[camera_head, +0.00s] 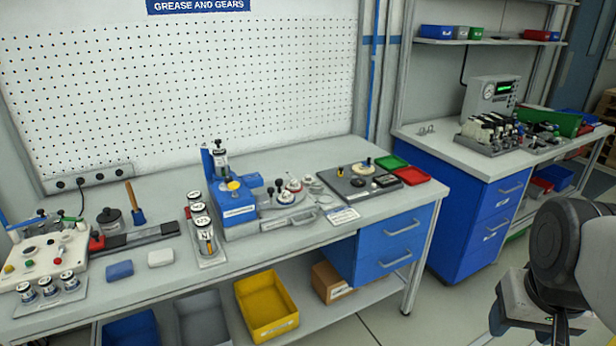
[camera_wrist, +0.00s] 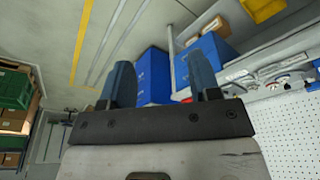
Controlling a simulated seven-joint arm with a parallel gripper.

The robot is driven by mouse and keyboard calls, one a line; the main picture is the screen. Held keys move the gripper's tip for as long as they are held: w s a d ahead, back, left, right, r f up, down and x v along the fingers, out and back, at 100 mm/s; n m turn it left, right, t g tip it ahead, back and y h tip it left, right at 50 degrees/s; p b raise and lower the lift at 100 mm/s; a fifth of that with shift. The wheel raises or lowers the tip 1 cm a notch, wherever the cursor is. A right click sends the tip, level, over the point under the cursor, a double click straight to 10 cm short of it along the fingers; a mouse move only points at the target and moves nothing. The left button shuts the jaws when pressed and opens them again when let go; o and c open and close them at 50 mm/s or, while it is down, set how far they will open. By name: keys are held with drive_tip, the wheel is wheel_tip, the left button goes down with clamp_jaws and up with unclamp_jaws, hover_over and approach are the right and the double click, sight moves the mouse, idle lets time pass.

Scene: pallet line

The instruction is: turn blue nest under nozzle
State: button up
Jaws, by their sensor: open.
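A blue grease station (camera_head: 238,208) stands on the workbench in the head view, with a canister (camera_head: 220,158) on its upright and a yellow round part (camera_head: 233,186) below. To its right is a low round turntable (camera_head: 270,208) with several small nests and a red-marked part (camera_head: 293,184). A small dark-blue part (camera_head: 279,183) shows there, but I cannot tell whether it is the blue nest. The nozzle tip is too small to make out. My gripper (camera_wrist: 162,82) is open and empty in the wrist view, away from the bench; my arm shows at the head view's right edge.
Labelled jars (camera_head: 204,238) stand left of the station. A dark plate with knobs (camera_head: 350,186), a green tray (camera_head: 392,163) and a red tray (camera_head: 412,176) lie to the right. A control box (camera_head: 45,250) is at far left. The floor before the bench is partly clear.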

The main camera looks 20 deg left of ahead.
drive_tip(key=w+a+r+n, duration=0.25)
drive_tip(key=w+a, duration=0.25)
drive_tip(key=w, duration=0.4)
drive_tip(key=w+a+r+n+g, duration=0.1)
drive_tip(key=w+a+r+n, duration=0.3)
drive_tip(key=w, duration=0.6)
drive_tip(key=w+a+r, duration=0.1)
drive_tip(key=w+a, duration=0.5)
drive_tip(key=w, duration=0.3)
drive_tip(key=n+g, duration=0.2)
drive_tip(key=n, duration=0.9)
hover_over(279, 180)
drive_tip(key=f, duration=1.7)
drive_tip(key=shift+d+f, duration=0.1)
drive_tip(key=shift+d, duration=0.3)
drive_tip(key=shift+a+f, duration=0.3)
drive_tip(key=shift+a, duration=0.15)
drive_tip(key=shift+f, duration=3.9)
